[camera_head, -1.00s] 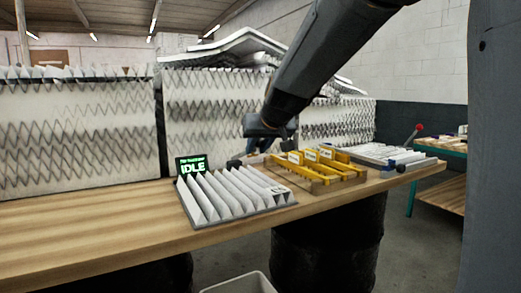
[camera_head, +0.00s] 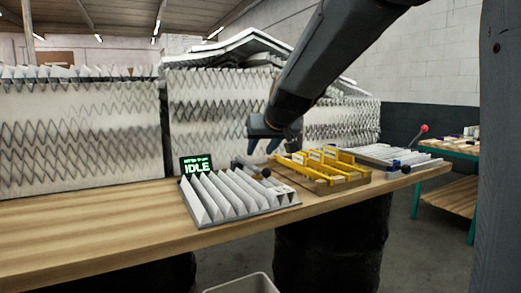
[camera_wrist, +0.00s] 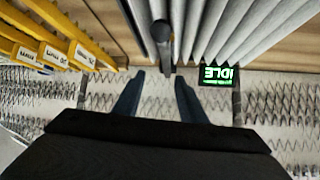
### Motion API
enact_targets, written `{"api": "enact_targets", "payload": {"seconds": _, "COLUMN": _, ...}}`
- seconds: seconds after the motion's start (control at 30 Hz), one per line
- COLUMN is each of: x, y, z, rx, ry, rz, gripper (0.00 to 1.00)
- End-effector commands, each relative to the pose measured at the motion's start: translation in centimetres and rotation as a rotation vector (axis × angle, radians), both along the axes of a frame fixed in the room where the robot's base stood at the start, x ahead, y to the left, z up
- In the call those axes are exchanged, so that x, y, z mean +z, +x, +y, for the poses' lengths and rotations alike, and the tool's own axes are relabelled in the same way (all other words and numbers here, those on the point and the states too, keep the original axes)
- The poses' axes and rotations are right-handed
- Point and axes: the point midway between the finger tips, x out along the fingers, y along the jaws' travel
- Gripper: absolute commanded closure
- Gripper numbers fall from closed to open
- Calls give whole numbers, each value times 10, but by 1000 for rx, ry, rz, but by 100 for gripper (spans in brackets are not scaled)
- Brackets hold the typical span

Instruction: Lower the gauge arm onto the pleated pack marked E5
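The grey pleated pack (camera_head: 228,198) lies on the bench in the head view, and its pleats show in the wrist view (camera_wrist: 225,30). No E5 mark is legible. The gauge arm is a dark bar with a black ball knob (camera_head: 265,173). In the wrist view the knob (camera_wrist: 161,31) is over the pack's side near the yellow racks; I cannot tell whether it touches the pack. My gripper (camera_head: 262,148) hangs above and behind the gauge arm. Its two fingers (camera_wrist: 156,76) are apart with nothing between them. A small screen (camera_head: 196,166) behind the pack reads IDLE.
A wooden tray with yellow labelled dividers (camera_head: 325,166) stands right of the pack. Tall filter stacks (camera_head: 85,140) line the back. The bench's left part (camera_head: 90,225) is clear.

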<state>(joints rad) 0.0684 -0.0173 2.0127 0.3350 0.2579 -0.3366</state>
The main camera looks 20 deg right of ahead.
Motion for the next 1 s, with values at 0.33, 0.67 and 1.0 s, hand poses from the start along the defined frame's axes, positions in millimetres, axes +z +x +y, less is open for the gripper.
{"api": "enact_targets", "payload": {"seconds": 0.33, "x": 31, "y": -38, "z": -1, "rx": 0, "ry": -1, "rz": -3, "gripper": 62}}
{"api": "enact_targets", "payload": {"seconds": 0.67, "x": 46, "y": -60, "z": -1, "rx": 1, "ry": 0, "rz": 1, "gripper": 62}}
{"api": "enact_targets", "payload": {"seconds": 1.0, "x": 40, "y": -63, "z": -1, "rx": 2, "ry": 1, "rz": 15, "gripper": 62}}
